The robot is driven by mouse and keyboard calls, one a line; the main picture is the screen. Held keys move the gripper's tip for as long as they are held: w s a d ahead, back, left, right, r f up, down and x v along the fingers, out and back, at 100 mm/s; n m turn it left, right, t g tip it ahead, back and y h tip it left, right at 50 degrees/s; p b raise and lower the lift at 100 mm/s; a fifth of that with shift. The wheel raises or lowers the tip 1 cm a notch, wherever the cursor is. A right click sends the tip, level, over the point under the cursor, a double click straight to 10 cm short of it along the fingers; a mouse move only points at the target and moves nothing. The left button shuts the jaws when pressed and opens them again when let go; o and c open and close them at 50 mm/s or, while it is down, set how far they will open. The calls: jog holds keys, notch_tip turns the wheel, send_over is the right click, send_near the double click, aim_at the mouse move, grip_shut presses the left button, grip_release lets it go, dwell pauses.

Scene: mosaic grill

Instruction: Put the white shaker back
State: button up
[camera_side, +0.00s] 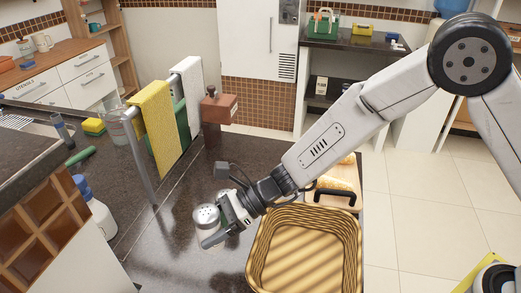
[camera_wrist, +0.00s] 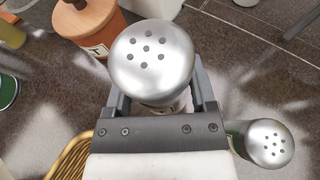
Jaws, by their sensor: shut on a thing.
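The white shaker (camera_wrist: 152,55) has a round silver cap with several holes. In the wrist view it is between the two fingers of my gripper (camera_wrist: 160,100), which is shut on it. Most of its body is hidden under the cap. In the side view, a silver cap (camera_side: 206,216) shows at my gripper (camera_side: 222,222). I cannot tell whether the shaker's base touches the dark counter. A second shaker (camera_wrist: 269,144) with a silver cap and greenish body stands apart, just right of the right finger in the wrist view.
A striped wicker basket (camera_side: 305,278) is close beside my gripper. A bread board (camera_side: 342,196) lies behind it. A towel rack with yellow (camera_side: 155,128) and white (camera_side: 188,85) towels stands at the back left. A wooden-lidded jar (camera_wrist: 88,20) is near the held shaker.

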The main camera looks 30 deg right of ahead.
jog(key=shift+w+a+f, duration=0.35)
jog(key=shift+w+f, duration=0.1)
jog(key=shift+f, duration=0.2)
jog(key=shift+w+a+f, duration=0.3)
jog(key=shift+w+f, duration=0.2)
jog(key=shift+f, duration=0.2)
jog(key=shift+w+a+f, duration=0.35)
jog(key=shift+w+f, duration=0.1)
jog(key=shift+f, duration=0.2)
jog(key=shift+f, duration=0.1)
jog(key=shift+w+a+f, duration=0.1)
jog(key=shift+w+f, duration=0.05)
jog(key=shift+f, duration=1.6)
jog(key=shift+f, duration=0.15)
jog(key=o, duration=1.1)
